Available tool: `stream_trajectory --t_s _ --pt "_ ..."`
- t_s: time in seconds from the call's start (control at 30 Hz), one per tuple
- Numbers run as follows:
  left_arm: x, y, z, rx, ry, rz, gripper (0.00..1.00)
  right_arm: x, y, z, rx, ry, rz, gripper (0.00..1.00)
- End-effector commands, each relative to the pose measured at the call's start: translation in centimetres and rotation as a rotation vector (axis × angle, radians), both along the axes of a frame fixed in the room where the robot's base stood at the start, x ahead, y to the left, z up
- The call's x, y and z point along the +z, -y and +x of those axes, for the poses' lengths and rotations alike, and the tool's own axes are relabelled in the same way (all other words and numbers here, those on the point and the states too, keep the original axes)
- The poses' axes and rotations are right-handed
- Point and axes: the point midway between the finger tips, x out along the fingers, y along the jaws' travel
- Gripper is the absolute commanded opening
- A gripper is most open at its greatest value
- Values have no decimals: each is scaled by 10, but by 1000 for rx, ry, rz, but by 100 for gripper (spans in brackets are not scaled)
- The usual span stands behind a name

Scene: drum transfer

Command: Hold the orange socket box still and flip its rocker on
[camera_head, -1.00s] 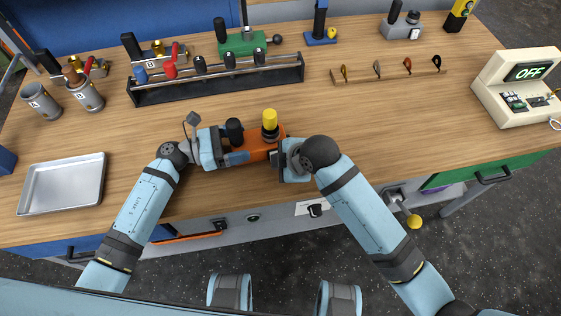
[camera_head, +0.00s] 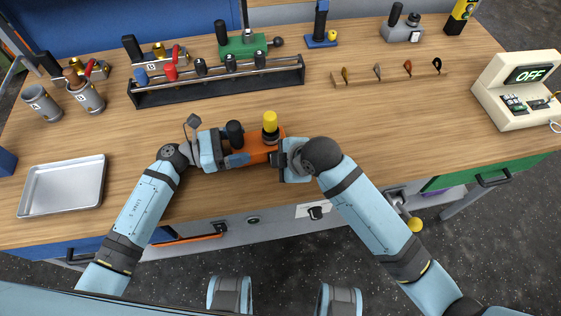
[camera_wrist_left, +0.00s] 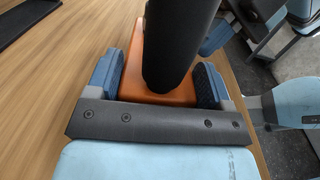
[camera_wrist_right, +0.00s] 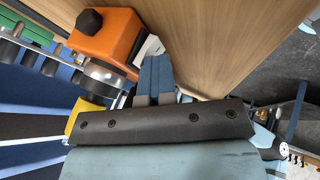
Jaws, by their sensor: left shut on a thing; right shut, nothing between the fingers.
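The orange socket box (camera_head: 262,147) lies on the wooden bench near the front edge. A black post and a yellow-topped part (camera_head: 270,122) stand up from it. My left gripper (camera_head: 238,158) is shut on the box's left end; in the left wrist view its blue pads flank the orange body (camera_wrist_left: 157,97), with the black post between them. My right gripper (camera_head: 276,158) is shut and empty at the box's right end. In the right wrist view its closed fingertips (camera_wrist_right: 156,66) are close beside a pale panel (camera_wrist_right: 150,48) on the box; contact and the rocker's position cannot be told.
A metal tray (camera_head: 63,187) lies at the left. A black rack (camera_head: 215,80) stands behind the box. A cream console (camera_head: 522,88) at the right shows "OFF". A low strip with several hooks (camera_head: 390,77) lies at the back. Bench right of the box is clear.

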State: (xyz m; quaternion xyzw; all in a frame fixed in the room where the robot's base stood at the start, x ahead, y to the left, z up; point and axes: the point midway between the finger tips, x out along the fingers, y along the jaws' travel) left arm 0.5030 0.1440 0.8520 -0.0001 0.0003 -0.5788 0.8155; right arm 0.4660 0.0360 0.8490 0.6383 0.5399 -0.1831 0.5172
Motion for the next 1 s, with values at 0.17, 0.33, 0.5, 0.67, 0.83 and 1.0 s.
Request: stream_trajectory --t_s 0.17,0.33,0.5,0.67,0.83,1.0 --pt "0 1 -1 -3 -1 0 38 1 0 1 0 3 2 0" --pt "0 1 -1 -3 -1 0 38 1 2 -7 1 2 0 0" --pt "-1 1 -1 -2 -2 -1 38 5 13 -35 2 1 -1 0" --pt "0 1 -1 -2 -2 -1 38 36 30 -47 1 6 1 0" --pt "0 0 -1 -1 -1 0 38 64 47 -58 1 4 0 0" --pt "0 0 0 -1 -1 0 38 82 58 -64 0 2 0 0"
